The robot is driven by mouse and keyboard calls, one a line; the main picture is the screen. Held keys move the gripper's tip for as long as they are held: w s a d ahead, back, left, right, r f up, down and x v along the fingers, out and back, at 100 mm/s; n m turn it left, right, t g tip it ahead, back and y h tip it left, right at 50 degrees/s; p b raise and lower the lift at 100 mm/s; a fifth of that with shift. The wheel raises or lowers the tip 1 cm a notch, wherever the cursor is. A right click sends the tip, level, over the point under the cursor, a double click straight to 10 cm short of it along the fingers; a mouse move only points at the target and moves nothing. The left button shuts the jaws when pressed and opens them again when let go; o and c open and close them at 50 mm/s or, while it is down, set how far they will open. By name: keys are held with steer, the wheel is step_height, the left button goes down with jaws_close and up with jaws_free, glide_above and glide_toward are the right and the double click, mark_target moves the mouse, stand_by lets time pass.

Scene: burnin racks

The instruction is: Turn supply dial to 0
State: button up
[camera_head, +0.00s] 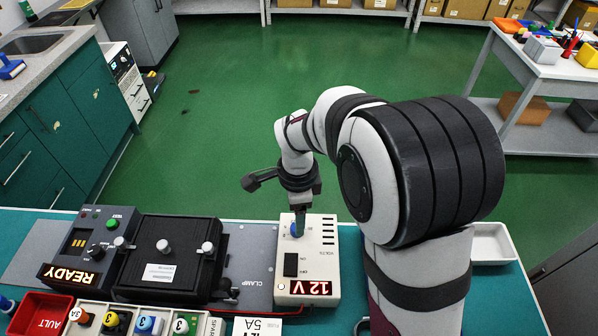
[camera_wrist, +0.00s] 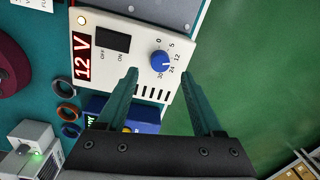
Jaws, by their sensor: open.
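The supply (camera_head: 322,258) is a cream box on the bench with a lit red display (camera_head: 311,288) reading 12 V. It also shows in the wrist view (camera_wrist: 144,30). Its blue dial (camera_wrist: 159,60) has marks 0, 5, 12, 24 and 30 around it; the pointer seems to face 12. A black OFF/ON switch (camera_wrist: 112,40) sits between dial and display. My gripper (camera_wrist: 160,72) is open and points down over the supply, its fingertips on either side of the dial in the picture. I cannot tell whether they touch it. In the head view my gripper (camera_head: 299,226) partly hides the dial.
A black lidded fixture (camera_head: 167,258) and a tester reading READY (camera_head: 72,275) stand to the left. A red tray (camera_head: 39,312) and parts bins (camera_head: 146,322) line the front. A white tray (camera_head: 492,243) lies at right, beyond my arm.

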step_height(320, 180, down, 5)
steer(key=shift+w+r, duration=0.1)
steer(key=shift+w, duration=0.05)
jaws_close()
stand_by(0.4)
